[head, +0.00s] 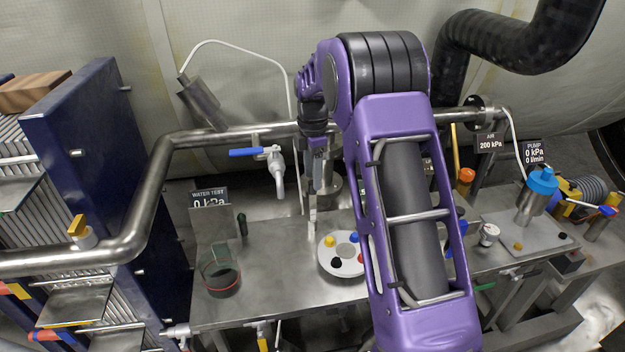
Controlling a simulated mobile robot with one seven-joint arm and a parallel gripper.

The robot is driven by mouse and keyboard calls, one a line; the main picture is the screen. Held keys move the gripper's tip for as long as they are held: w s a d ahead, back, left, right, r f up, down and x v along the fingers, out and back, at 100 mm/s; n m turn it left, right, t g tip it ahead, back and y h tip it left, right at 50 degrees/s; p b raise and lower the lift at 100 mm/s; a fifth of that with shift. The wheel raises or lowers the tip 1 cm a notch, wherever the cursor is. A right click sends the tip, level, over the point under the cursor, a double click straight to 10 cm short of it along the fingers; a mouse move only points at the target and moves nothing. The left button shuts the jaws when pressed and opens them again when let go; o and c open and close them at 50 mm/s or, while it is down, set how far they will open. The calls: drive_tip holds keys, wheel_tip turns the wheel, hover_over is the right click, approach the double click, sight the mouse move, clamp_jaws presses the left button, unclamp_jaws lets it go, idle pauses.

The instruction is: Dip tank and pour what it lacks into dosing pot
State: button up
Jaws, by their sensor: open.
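My gripper (313,215) hangs down left of my purple arm, above the steel bench; its jaws are small and edge-on here, and I see nothing held in them. A clear beaker (220,270) with a dark, reddish-ringed base stands at the bench's left, under a "WATER TEST 0 kPa" sign (209,197). A steel vessel (532,205) with a blue top stands at the right. I cannot tell which vessel is the tank or the dosing pot.
A steel pipe (215,136) with a blue-handled tap (277,170) crosses behind the bench (275,285). A blue plate stack (90,150) stands left. A small gauge (489,233) sits right of my arm. Bare bench lies between the beaker and tray.

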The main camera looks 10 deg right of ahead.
drive_tip(key=shift+f, duration=1)
clamp_jaws()
idle(0.8)
